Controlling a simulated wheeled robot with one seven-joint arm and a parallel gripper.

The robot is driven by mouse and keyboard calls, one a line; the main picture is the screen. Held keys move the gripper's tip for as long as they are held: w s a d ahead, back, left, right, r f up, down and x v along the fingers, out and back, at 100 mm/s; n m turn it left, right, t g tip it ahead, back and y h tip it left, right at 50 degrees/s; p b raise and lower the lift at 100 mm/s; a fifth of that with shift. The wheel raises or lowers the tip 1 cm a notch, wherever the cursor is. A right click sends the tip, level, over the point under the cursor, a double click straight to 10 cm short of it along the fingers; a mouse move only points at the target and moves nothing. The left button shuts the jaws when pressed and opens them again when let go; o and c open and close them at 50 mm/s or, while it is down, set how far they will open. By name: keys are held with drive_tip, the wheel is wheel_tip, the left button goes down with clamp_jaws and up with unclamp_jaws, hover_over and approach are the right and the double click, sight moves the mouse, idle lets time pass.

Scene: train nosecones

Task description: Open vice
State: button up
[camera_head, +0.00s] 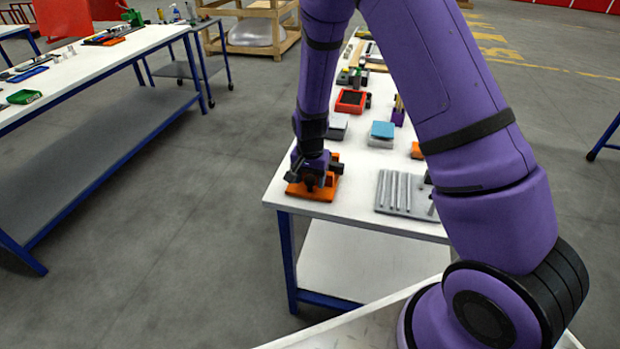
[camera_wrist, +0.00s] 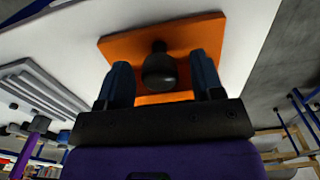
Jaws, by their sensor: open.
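The vice (camera_head: 328,191) is an orange block on the near left corner of the white table, mostly hidden under my gripper (camera_head: 314,180) in the head view. In the wrist view the orange body (camera_wrist: 208,35) fills the upper middle, with a dark rounded handle (camera_wrist: 159,70) sticking out toward the camera. My gripper (camera_wrist: 161,62) is open, with one blue-grey finger on each side of the handle. Gaps show between the handle and both fingers, so it is not gripped. The vice's jaws cannot be made out.
A grey slotted rack (camera_head: 400,195) lies to the right of the vice; it also shows at left in the wrist view (camera_wrist: 45,88). Behind are a blue-topped block (camera_head: 382,131) and a red box (camera_head: 351,101). Open floor lies left of the table.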

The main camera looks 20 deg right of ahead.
drive_tip(key=shift+c, duration=0.2)
drive_tip(key=c, duration=0.9)
drive_tip(key=shift+n, duration=1.6)
drive_tip(key=o, duration=0.9)
drive_tip(key=shift+o, duration=0.2)
